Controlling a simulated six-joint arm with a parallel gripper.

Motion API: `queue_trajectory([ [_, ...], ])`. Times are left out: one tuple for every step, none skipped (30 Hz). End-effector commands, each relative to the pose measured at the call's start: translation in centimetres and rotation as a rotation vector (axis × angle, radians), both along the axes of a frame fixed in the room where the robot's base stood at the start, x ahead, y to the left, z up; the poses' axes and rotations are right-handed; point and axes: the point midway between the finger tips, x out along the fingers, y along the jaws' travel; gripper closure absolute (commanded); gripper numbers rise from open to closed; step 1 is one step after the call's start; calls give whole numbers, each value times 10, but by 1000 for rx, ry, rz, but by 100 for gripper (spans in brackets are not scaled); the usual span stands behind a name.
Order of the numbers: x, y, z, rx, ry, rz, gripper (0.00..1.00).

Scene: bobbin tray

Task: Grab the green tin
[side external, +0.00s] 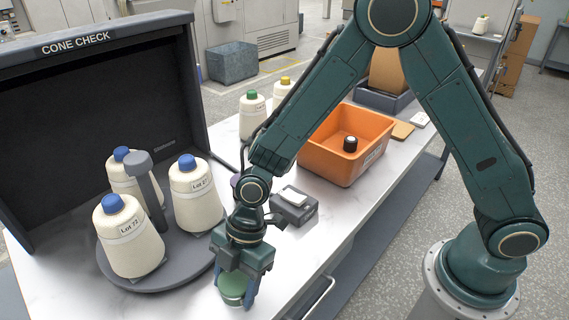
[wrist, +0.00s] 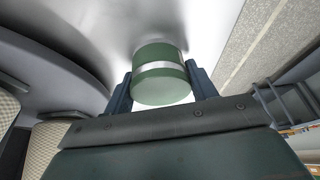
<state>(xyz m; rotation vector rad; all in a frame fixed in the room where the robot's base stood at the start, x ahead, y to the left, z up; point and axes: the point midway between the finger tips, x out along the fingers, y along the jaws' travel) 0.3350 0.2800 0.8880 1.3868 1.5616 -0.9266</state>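The green tin (wrist: 160,76) is a short round tin with a pale band around its side. In the wrist view it sits between the two fingers of my gripper (wrist: 159,88), with no clear gap on either side. In the side view the green tin (side external: 233,287) is at the front of the white table, with my gripper (side external: 236,290) pointing down over it and a finger on each side. The fingers hide part of its sides. I cannot tell whether its base touches the table.
A grey round tray (side external: 150,277) with white cones with blue tops (side external: 128,237) stands close at left, before the dark "CONE CHECK" booth (side external: 90,105). A grey box (side external: 294,206) and an orange bin (side external: 330,165) holding a dark-sided bobbin (side external: 350,144) are behind. The table edge is close at right.

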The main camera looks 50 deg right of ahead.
Motion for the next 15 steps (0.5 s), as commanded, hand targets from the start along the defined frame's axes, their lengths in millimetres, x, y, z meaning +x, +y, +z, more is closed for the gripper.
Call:
queue_trajectory([
  [0, 0, 0, 0, 0, 0, 57],
  [0, 0, 0, 0, 0, 0, 63],
  [0, 0, 0, 0, 0, 0, 69],
  [0, 0, 0, 0, 0, 0, 69],
  [0, 0, 0, 0, 0, 0, 69],
  [0, 0, 0, 1, -1, 0, 70],
  [0, 0, 0, 1, -1, 0, 70],
  [0, 0, 0, 1, -1, 0, 70],
  [0, 0, 0, 1, -1, 0, 70],
  [0, 0, 0, 1, -1, 0, 70],
  [0, 0, 0, 1, -1, 0, 70],
  [0, 0, 0, 1, -1, 0, 70],
  [0, 0, 1, 1, -1, 0, 70],
  [0, 0, 1, 1, -1, 0, 70],
  [0, 0, 2, 1, -1, 0, 70],
])
